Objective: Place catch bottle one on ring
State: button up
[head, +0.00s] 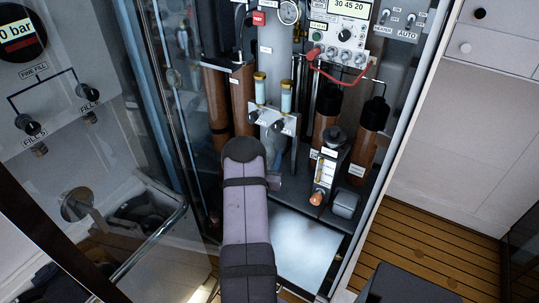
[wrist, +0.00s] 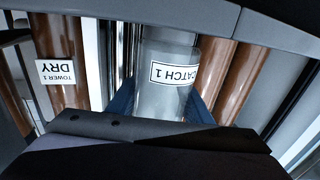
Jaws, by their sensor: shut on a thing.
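Catch bottle one (wrist: 155,92) is a clear, greyish cylinder with a white "CATCH 1" label that reads upside down in the wrist view. My gripper (wrist: 160,106) is shut on it, with a blue finger on each side of the bottle. The bottle's lower end is hidden behind the dark gripper body. In the head view my purple-grey arm covers most of the gripper and the bottle, below the metal bracket with black knobs (head: 276,122). I cannot make out the ring in either view.
Brown columns stand close behind the bottle, one labelled "TOWER 1 DRY" (wrist: 58,72). Two pale tubes with yellow caps (head: 286,96) stand above the bracket. A unit with an orange-tipped part (head: 325,172) is at right. A bare pale plate (head: 300,245) lies below.

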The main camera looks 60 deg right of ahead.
jog(key=shift+a+f, duration=0.1)
jog(key=shift+f, duration=0.1)
jog(key=o, duration=1.2)
jog(key=shift+f, duration=0.15)
jog(key=shift+c, duration=0.2)
jog(key=shift+r+p, duration=0.6)
jog(key=shift+p, duration=0.1)
jog(key=v, duration=1.2)
jog(key=shift+r, duration=0.2)
